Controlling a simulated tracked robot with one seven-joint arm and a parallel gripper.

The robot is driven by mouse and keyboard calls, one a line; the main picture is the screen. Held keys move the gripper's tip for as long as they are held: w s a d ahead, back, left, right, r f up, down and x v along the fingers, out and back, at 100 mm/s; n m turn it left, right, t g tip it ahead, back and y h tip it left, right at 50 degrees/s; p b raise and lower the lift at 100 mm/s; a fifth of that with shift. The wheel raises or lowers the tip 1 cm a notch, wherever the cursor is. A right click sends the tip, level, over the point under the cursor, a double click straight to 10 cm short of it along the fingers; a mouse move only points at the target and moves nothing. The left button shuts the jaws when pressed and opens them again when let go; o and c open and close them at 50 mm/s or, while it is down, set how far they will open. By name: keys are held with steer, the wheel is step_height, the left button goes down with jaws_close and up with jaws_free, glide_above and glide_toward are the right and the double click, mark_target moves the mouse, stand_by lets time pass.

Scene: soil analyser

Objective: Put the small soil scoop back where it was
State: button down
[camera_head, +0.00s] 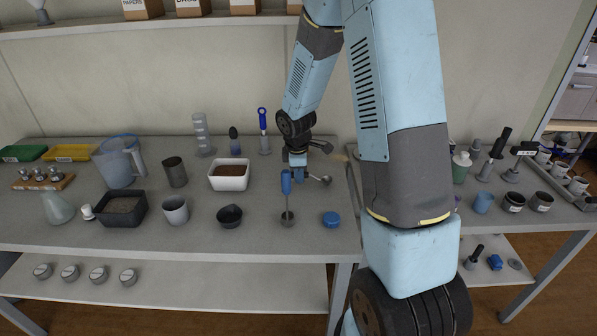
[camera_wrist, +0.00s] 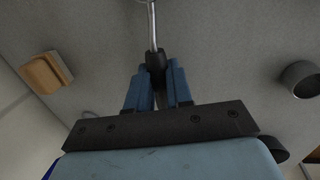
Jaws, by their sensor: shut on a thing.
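The small soil scoop has a black handle (camera_wrist: 155,65) and a thin metal shaft. My gripper (camera_wrist: 158,92) is shut on that handle in the wrist view, with a blue finger on each side. The far end of the scoop is cut off by the top edge there. I cannot tell whether the scoop touches the bench.
A white tub of brown soil (camera_head: 230,186) and a black bowl (camera_head: 229,217) are to the left.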

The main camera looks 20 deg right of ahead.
steer(key=shift+f, duration=0.3)
stand_by(0.4)
steer(key=c, duration=0.9)
jaws_free()
steer(key=shift+c, duration=0.2)
steer(key=shift+r, duration=0.1)
step_height(320, 180, up, 14)
steer(key=s+a+f, duration=0.1)
steer(key=s, duration=0.1)
steer(key=s+r+m+t, duration=0.1)
steer(key=s+r+m, duration=0.3)
steer(key=s+r, duration=0.2)
steer(key=s+r+m+t, duration=0.1)
steer(key=s+r+m, duration=0.4)
steer(key=s, duration=0.6)
steer(key=s+d+r+m+t+y, duration=0.1)
steer(key=s+r+m, duration=0.4)
steer(key=s, duration=0.4)
steer(key=shift+s+r+t, duration=0.15)
steer(key=shift+r+t, duration=0.25)
steer(key=shift+r, duration=0.4)
